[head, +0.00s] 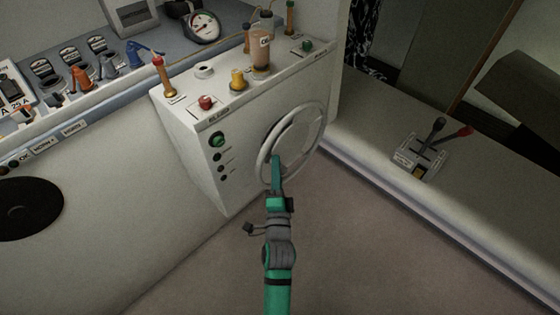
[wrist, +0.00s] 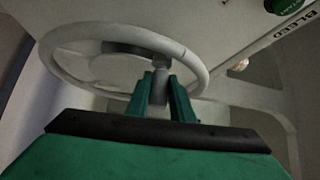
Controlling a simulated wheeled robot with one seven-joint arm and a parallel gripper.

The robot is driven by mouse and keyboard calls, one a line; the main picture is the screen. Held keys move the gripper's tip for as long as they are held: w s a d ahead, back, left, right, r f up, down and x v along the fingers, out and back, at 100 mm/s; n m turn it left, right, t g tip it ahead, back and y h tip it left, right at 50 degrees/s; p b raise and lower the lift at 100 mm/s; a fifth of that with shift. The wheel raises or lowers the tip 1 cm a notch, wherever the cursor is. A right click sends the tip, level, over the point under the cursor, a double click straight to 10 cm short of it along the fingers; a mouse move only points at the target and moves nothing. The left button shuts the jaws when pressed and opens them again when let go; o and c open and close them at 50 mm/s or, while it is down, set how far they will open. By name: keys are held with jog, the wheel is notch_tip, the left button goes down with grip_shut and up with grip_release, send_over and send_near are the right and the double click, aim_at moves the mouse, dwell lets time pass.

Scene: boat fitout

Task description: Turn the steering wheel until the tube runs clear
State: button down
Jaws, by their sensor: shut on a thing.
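The steering wheel (head: 324,125) is pale grey and stands on the right face of the white console. In the wrist view its rim (wrist: 110,31) fills the upper left. My gripper (head: 276,160) reaches the wheel's near lower-left rim. In the wrist view my gripper (wrist: 162,90) has its green fingers on both sides of a grey knob (wrist: 159,88) at the rim and is shut on it. A bottle of amber-brown fluid (head: 260,50) stands on the console top. A thin amber tube runs by it; whether bubbles are in it is too small to tell.
The console (head: 185,140) carries a red knob (head: 206,103), a yellow fitting (head: 238,80) and a green knob (head: 306,46) on top. A gauge (head: 204,27) and switches line the left counter. A throttle box (head: 420,155) sits on the right ledge. The floor below is clear.

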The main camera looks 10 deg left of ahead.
jog(key=shift+w+d+f, duration=0.1)
jog(key=shift+d+f, duration=0.1)
jog(key=shift+f, duration=0.8)
jog(key=shift+d+f, duration=0.1)
jog(key=shift+f, duration=0.05)
jog(key=c, duration=1.9)
grip_release()
jog(key=shift+o, duration=0.2)
jog(key=v, duration=1)
jog(key=shift+s, duration=0.45)
